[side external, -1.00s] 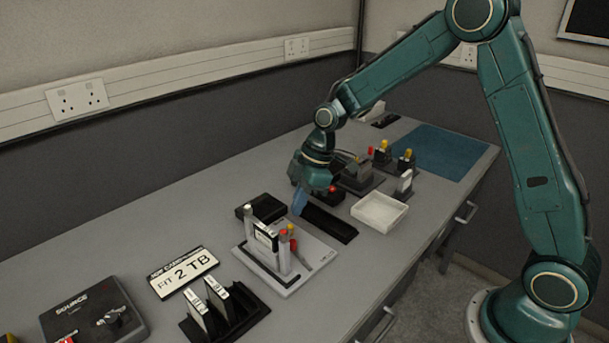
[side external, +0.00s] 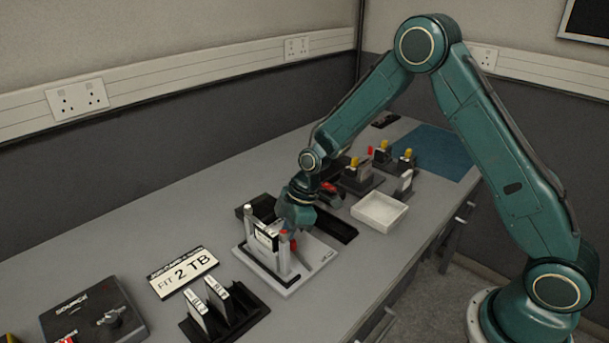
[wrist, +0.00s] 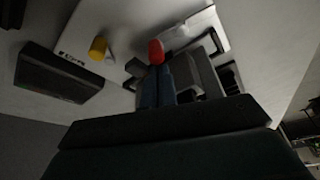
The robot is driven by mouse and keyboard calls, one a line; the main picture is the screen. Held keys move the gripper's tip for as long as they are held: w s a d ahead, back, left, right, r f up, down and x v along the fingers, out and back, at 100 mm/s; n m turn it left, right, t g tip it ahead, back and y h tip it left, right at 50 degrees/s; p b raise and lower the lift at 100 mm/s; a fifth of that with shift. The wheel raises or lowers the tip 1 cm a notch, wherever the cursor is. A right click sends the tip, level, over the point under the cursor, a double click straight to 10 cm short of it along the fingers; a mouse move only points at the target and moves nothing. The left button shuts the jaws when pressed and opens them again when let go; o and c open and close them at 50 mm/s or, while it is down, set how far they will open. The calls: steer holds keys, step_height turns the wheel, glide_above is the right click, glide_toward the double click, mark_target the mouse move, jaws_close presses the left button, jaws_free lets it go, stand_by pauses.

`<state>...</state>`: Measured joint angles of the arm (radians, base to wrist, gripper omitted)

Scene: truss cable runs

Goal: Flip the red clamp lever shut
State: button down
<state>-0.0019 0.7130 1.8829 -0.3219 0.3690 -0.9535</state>
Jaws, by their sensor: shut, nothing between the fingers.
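The white clamp fixture (side external: 305,275) stands on the bench with upright grey posts and a dark cartridge-like piece (side external: 266,236) between them. A red lever end (side external: 293,245) shows at its right side. In the wrist view a red knob (wrist: 155,50) sits right at the tips of my gripper (wrist: 159,72); I cannot tell if they touch. A yellow knob (wrist: 97,48) stands to the left there. My gripper's fingers are together and empty. In the side view my gripper (side external: 293,226) is low over the fixture, its fingertips partly hidden by the posts.
A black holder (side external: 230,315) with white-labelled cartridges and a "FIT 2 TB" sign (side external: 183,272) are at front left. A grey source box (side external: 95,312) lies further left. A white tray (side external: 379,212) is to the right, with dark stands behind it and a blue mat (side external: 435,150).

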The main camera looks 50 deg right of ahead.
steer(key=shift+a+f, duration=0.1)
steer(key=shift+f, duration=0.15)
steer(key=shift+d+m, duration=0.35)
steer(key=shift+m, duration=0.55)
stand_by(0.4)
steer(key=shift+d+m+t+h, duration=0.4)
steer(key=shift+m+t, duration=0.1)
steer(key=shift+m, duration=0.6)
steer(key=m, duration=0.1)
steer(key=d+m+h, duration=0.1)
steer(key=m, duration=0.1)
steer(key=shift+s+d+m+t, duration=0.15)
steer(key=shift+s+m+t, duration=0.05)
steer(key=shift+m+t, duration=0.1)
steer(key=shift+s+d, duration=0.3)
steer(key=shift+d, duration=0.15)
steer(key=m, duration=0.1)
steer(key=s+m+h, duration=0.1)
steer(key=m, duration=0.1)
steer(key=shift+d, duration=0.35)
steer(key=shift+w+d, duration=0.1)
steer(key=shift+d, duration=0.15)
steer(key=shift+w+d, duration=0.1)
steer(key=shift+d, duration=0.45)
